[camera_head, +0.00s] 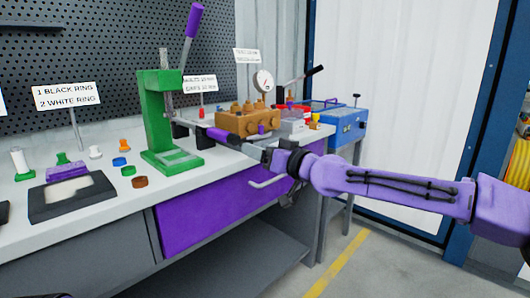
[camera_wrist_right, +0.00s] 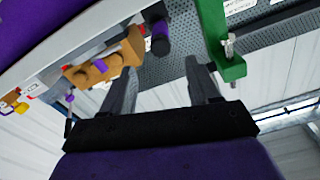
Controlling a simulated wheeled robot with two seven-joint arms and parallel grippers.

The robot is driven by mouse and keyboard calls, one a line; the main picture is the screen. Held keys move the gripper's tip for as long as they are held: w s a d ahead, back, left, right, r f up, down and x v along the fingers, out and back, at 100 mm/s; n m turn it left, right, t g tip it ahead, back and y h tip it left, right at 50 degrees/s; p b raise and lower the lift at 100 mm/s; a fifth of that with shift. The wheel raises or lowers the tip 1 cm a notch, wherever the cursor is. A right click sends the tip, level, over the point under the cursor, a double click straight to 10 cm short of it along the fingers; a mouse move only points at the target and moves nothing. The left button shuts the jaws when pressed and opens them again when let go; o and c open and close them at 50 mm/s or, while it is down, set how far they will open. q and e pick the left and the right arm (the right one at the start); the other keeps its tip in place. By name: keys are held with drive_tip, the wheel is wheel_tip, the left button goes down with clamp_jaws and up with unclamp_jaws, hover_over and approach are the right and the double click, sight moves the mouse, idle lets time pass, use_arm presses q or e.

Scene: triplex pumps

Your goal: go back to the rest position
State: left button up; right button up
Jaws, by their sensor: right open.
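My right arm reaches in from the right in the head view. The brown pump block (camera_wrist_right: 92,68) shows beyond the left finger there, and the green press (camera_wrist_right: 216,40) beyond the right finger.
A dark tray (camera_head: 88,202) and several small coloured rings lie on the bench at left. A sign (camera_head: 67,96) stands behind them. A pressure gauge (camera_head: 263,80) rises by the pump block. A blue box (camera_head: 346,126) stands at the right end. The floor (camera_head: 372,262) in front is clear.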

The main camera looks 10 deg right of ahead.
drive_tip(key=shift+v, duration=1.05)
